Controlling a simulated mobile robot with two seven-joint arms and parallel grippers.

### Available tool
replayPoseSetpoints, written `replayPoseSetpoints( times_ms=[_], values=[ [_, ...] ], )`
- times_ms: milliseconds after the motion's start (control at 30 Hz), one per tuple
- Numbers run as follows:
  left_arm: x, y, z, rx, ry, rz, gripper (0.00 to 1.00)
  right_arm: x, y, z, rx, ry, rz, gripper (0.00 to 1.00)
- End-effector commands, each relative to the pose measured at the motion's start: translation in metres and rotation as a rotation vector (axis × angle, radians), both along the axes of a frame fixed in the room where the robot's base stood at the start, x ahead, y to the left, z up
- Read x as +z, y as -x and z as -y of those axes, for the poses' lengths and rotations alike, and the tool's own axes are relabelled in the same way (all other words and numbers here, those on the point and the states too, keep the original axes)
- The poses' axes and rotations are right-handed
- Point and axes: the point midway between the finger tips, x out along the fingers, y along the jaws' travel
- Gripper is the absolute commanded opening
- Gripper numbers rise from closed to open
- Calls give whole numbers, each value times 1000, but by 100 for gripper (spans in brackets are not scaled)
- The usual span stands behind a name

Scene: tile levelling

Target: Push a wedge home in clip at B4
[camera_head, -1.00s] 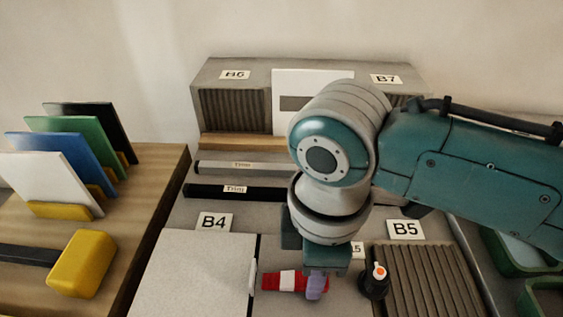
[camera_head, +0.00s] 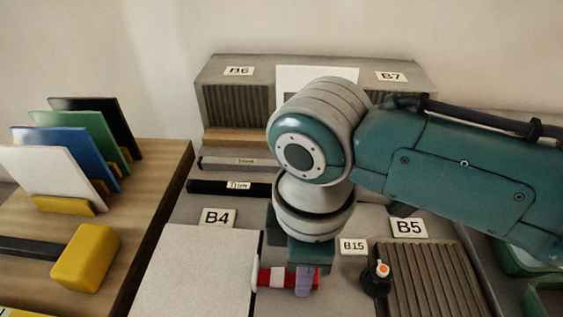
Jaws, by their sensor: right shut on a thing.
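The B4 label (camera_head: 217,218) stands behind a pale grey tile (camera_head: 195,275) at the lower middle. A white clip (camera_head: 255,274) shows at the tile's right edge. A red wedge (camera_head: 274,277) with a white part lies against the clip, pointing left. My right gripper (camera_head: 307,280) is shut at the wedge's right end, where a purple piece shows; its fingertips are partly hidden by the wrist above. How deep the wedge sits in the clip cannot be told. My left gripper is not in view.
A ribbed bed (camera_head: 430,285) labelled B5 (camera_head: 408,228) lies to the right, with a black knob with an orange top (camera_head: 379,278) at its left edge. A yellow mallet (camera_head: 85,257) and racked coloured tiles (camera_head: 75,160) stand left. Black trim (camera_head: 225,187) lies behind B4.

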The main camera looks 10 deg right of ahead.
Motion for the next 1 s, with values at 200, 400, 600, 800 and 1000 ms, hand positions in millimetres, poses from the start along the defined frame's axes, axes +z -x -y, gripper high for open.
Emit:
replayPoseSetpoints(
  times_ms=[200,400,600,800,1000],
  values=[
    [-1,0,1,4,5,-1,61,0,-1,-4,1,0,0,0],
    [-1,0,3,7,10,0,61,0,-1,-4,0,0,0,0],
    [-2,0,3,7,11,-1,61,0,-1,-5,0,0,0,0],
    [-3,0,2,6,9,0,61,0,-2,-7,0,0,0,0],
    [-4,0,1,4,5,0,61,0,-3,-9,0,0,0,0]
  ],
)
